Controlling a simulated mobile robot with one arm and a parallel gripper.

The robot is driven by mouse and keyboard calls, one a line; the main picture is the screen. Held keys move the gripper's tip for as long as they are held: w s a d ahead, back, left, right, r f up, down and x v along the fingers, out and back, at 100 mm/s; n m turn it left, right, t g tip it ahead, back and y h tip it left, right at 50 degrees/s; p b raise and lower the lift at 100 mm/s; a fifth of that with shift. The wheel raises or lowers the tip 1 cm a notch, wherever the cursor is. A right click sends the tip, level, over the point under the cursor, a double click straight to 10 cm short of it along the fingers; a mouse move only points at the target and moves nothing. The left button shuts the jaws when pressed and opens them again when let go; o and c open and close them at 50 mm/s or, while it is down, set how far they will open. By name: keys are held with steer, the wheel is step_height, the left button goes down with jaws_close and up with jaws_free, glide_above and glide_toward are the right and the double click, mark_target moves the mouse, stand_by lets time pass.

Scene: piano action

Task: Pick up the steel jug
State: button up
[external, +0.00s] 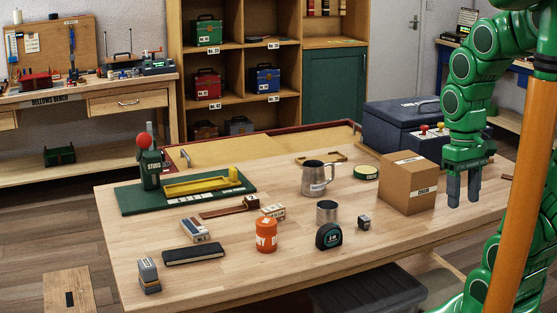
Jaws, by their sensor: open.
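The steel jug (316,180) stands upright near the middle of the wooden table, with a pale label on its front and its handle at the upper right. My gripper (464,190) is at the right, fingers pointing down, open and empty. It is apart from the jug, to its right, with the cardboard box between them in the picture.
The cardboard box (408,183) stands right of the jug. A steel cup (327,211), a tape measure (329,236) and an orange canister (266,236) are in front. A green board (138,203) lies at left. A dark blue case (385,117) is behind the box.

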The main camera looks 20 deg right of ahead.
steer(key=o, duration=0.5)
